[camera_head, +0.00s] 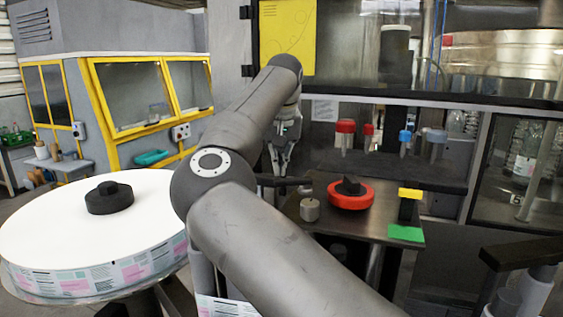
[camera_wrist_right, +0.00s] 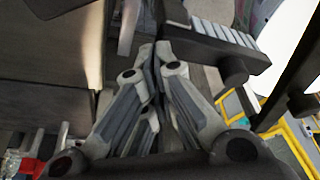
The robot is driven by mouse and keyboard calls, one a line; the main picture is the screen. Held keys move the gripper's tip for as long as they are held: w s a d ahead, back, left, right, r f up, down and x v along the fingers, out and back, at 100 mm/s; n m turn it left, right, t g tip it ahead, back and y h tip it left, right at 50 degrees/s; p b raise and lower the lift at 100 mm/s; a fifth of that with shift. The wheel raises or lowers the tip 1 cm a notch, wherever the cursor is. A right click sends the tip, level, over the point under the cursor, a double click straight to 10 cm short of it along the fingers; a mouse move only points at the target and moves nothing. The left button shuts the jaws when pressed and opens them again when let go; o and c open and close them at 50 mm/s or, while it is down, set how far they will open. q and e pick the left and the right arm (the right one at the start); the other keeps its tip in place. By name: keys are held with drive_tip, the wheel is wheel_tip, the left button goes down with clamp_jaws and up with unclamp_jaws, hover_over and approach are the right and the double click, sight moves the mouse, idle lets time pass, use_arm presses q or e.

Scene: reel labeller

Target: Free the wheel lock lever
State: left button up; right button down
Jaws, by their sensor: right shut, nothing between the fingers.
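My right gripper (camera_head: 281,172) points down beside the small metal table, left of the red handwheel, and is shut with nothing held. Its closed fingertips (camera_wrist_right: 160,50) show in the wrist view, close to a dark bar (camera_wrist_right: 205,45) with a ribbed pale strip and a round knob at its end. In the head view a thin dark lever (camera_head: 284,182) sticks out beside the gripper, toward the table. I cannot tell for certain that it is the wheel lock lever, or whether the fingers touch it. My right forearm hides its root. My left gripper is out of view.
A red handwheel (camera_head: 350,197), a metal knob (camera_head: 310,210) and a green pad (camera_head: 406,233) are on the small table (camera_head: 372,226). A large white-topped reel (camera_head: 60,225) stands at left. Red and blue capped parts (camera_head: 345,127) sit behind.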

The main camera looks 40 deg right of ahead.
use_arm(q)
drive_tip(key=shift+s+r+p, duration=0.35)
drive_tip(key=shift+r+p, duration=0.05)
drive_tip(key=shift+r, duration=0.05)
use_arm(e)
drive_tip(key=s, duration=0.1)
drive_tip(key=s+a, duration=0.2)
drive_tip(key=shift+s+a+r, duration=0.1)
drive_tip(key=shift+s+r, duration=0.1)
drive_tip(key=shift+r, duration=0.05)
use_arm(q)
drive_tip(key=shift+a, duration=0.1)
